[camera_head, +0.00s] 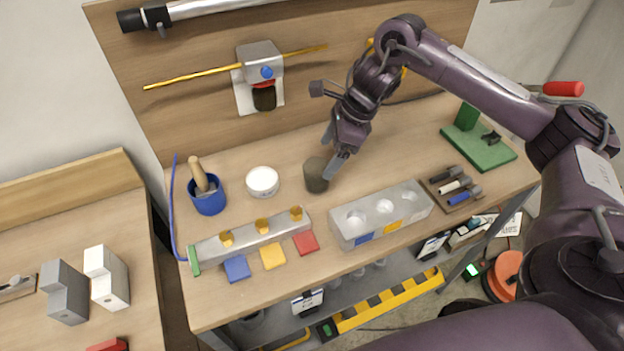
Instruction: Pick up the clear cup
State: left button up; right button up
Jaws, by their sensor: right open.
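A small, dark, see-through cup (316,176) stands upright on the wooden workbench (400,148), near its middle. It looks smoky grey rather than fully clear. My right gripper (331,154) comes down from the upper right, its fingers pointing at the bench. The fingers are apart, with nothing between them that I can see. One fingertip appears close to the cup's right side; I cannot tell whether it touches. My left gripper is not in view.
A white round container (262,182) and a blue pot (208,197) with a wooden-handled tool stand left of the cup. A grey block with holes (382,214) lies in front right. A valve bar (250,238) lies in front left. A wall-mounted dispenser (260,72) hangs behind.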

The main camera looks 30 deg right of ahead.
aim_at(317, 172)
jog(key=x, duration=0.3)
jog(key=shift+w+d, duration=0.15)
jog(key=shift+w, duration=0.1)
jog(key=shift+f, duration=0.6)
jog(key=p+x, duration=0.1)
jog(key=x, duration=0.2)
jog(key=shift+w+f+p, duration=0.3)
jog(key=shift+f+p, duration=0.05)
jog(key=shift+f, duration=0.3)
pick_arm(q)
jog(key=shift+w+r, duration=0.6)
pick_arm(e)
jog(key=c, duration=1.1)
